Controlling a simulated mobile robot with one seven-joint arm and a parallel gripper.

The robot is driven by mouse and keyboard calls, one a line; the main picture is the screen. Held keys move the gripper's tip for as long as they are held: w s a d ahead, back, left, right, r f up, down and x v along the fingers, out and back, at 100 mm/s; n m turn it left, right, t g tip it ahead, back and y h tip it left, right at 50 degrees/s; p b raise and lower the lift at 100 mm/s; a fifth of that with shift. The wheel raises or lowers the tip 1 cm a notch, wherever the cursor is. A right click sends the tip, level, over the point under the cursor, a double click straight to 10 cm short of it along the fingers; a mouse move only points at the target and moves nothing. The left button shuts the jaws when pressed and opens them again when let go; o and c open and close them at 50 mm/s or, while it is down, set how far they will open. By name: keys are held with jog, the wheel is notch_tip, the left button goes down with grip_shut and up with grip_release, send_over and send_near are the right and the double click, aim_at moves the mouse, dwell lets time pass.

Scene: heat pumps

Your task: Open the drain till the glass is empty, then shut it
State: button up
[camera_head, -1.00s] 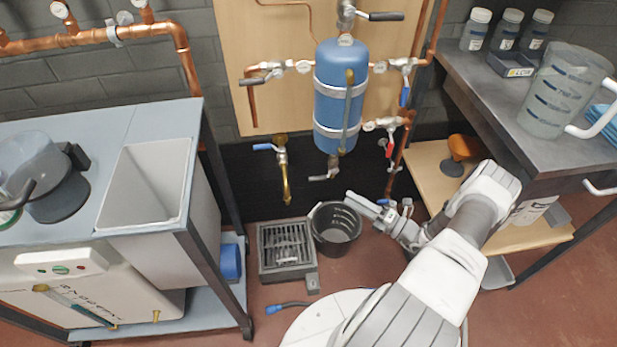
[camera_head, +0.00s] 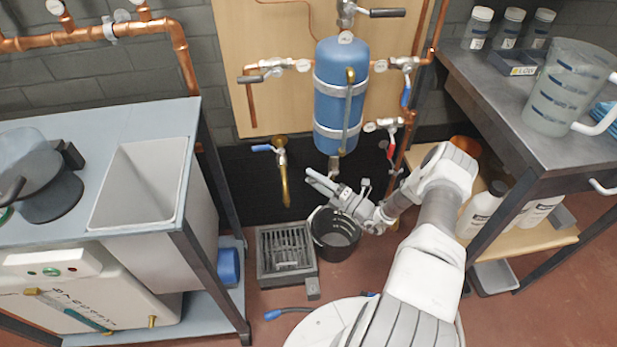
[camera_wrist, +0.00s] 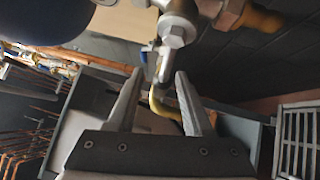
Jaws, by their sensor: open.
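The blue tank (camera_head: 328,85) hangs on the wooden board, with a narrow upright tube (camera_head: 348,110) on its front, seemingly the glass; its level is too small to read. The drain valve (camera_head: 333,168) sits under the tank, its lever mostly hidden by my gripper in the head view. In the wrist view the valve (camera_wrist: 178,30) is above the fingertips, and its lever end (camera_wrist: 165,65) lies between or just beyond them. My gripper (camera_head: 320,181) is open, just below the valve. No contact is clear. A black bucket (camera_head: 335,240) stands on the floor below.
A floor grate (camera_head: 285,252) is left of the bucket. A brass tap with a blue handle (camera_head: 263,148) is left of the tank. A red-handled valve (camera_head: 390,150) is close right of it. A bench with a sink (camera_head: 135,190) stands left, and a table with a jug (camera_head: 565,95) right.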

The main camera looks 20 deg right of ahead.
jog(key=shift+x, duration=1.15)
grip_shut()
dwell(0.6)
